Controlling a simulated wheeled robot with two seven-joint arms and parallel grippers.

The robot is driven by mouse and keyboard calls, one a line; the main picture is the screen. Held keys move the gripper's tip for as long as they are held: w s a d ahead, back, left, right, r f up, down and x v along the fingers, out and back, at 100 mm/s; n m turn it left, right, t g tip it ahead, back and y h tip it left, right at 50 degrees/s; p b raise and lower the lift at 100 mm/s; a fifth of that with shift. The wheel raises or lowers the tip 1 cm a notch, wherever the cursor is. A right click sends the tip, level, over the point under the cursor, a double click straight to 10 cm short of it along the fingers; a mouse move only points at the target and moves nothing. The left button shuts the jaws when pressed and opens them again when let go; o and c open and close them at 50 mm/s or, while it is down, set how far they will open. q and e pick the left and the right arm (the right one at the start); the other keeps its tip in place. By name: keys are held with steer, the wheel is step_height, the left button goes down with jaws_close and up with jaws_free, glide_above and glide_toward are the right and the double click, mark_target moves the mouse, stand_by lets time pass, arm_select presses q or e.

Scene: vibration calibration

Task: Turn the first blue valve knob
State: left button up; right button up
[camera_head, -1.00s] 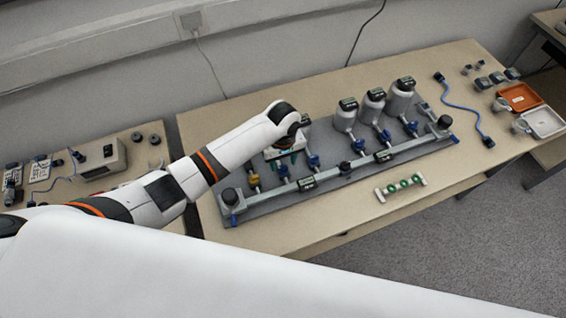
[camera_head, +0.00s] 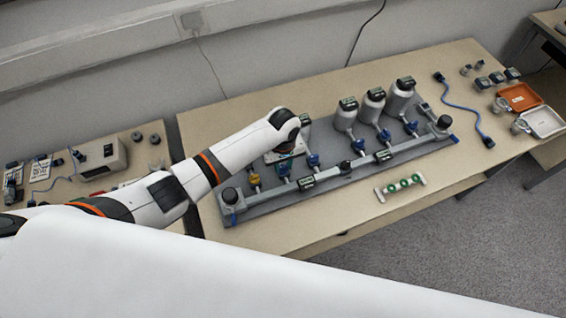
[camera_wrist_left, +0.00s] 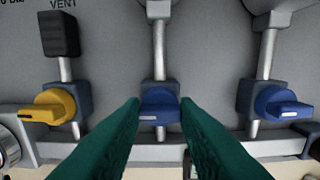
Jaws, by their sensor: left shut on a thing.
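Three valve knobs stand in a row in the left wrist view: a yellow one (camera_wrist_left: 48,106) at the left, a blue one (camera_wrist_left: 160,106) in the middle and another blue one (camera_wrist_left: 280,104) at the right. My left gripper (camera_wrist_left: 161,112) has its green fingers on both sides of the middle blue knob and is shut on it. The fingers hide part of its sides. In the head view my left gripper (camera_head: 284,163) reaches down over the grey rig plate (camera_head: 345,184), beside the yellow knob (camera_head: 253,180). My right gripper is not in view.
A blue cable (camera_head: 462,107) and an orange tray (camera_head: 519,97) are at the right.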

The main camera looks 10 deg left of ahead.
arm_select(q)
steer(key=m+p, duration=0.2)
steer(key=m, duration=0.1)
steer(key=shift+r, duration=0.15)
steer(key=m+p, duration=0.2)
steer(key=m, duration=0.2)
steer(key=shift+m, duration=0.4)
steer(key=m+p, duration=0.1)
steer(key=m, duration=0.3)
steer(key=shift+m, duration=0.3)
steer(key=m, duration=0.5)
steer(key=shift+p, duration=0.35)
steer(key=shift+m, duration=0.3)
steer(key=o, duration=1)
